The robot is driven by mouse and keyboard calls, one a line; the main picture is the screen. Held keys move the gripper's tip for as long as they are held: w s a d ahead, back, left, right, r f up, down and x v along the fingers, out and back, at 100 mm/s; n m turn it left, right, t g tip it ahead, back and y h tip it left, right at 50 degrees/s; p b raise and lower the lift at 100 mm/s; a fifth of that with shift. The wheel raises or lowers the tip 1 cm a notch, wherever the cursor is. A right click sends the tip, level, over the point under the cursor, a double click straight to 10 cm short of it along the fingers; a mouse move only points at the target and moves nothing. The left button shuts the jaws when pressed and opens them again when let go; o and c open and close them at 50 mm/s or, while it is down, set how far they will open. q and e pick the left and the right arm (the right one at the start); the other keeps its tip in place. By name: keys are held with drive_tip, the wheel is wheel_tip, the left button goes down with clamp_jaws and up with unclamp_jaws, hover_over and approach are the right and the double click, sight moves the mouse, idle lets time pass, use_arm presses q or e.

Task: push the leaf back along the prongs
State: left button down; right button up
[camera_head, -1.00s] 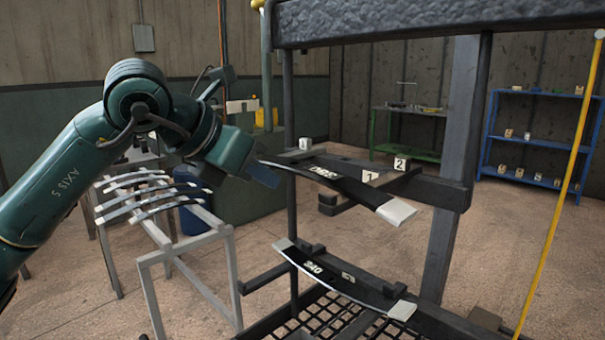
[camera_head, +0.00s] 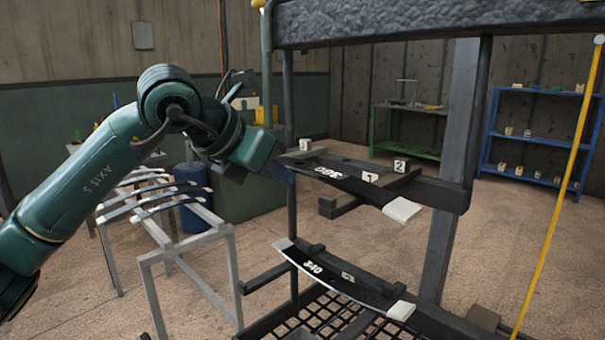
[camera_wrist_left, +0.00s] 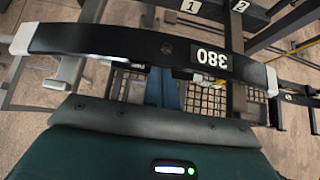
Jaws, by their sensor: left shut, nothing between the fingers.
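A dark curved leaf with white ends (camera_head: 345,183) lies across the upper prongs (camera_head: 405,178). Its number looks like 380 in the left wrist view, where the leaf (camera_wrist_left: 120,42) spans the top of the picture. The gripper hides the leaf's left end in the head view. My right gripper is not in view.
A second leaf marked 340 (camera_head: 335,275) lies on the lower prongs. The rack's dark post (camera_head: 450,170) and top beam (camera_head: 430,20) stand close by. A grey stand (camera_head: 185,245) at left holds several leaves. Number tags 1 (camera_head: 370,177) and 2 (camera_head: 400,165) mark the prongs.

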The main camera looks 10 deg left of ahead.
sight(294, 165)
use_arm(q)
drive_tip(key=w+d, duration=0.2)
drive_tip(key=w+d+p, duration=0.1)
drive_tip(key=w+d, duration=0.1)
drive_tip(key=w, duration=0.1)
drive_tip(key=shift+s+a+b, duration=0.85)
drive_tip(key=shift+s+a, duration=0.1)
drive_tip(key=shift+s, duration=0.25)
idle(1.7)
drive_tip(key=shift+r, duration=0.15)
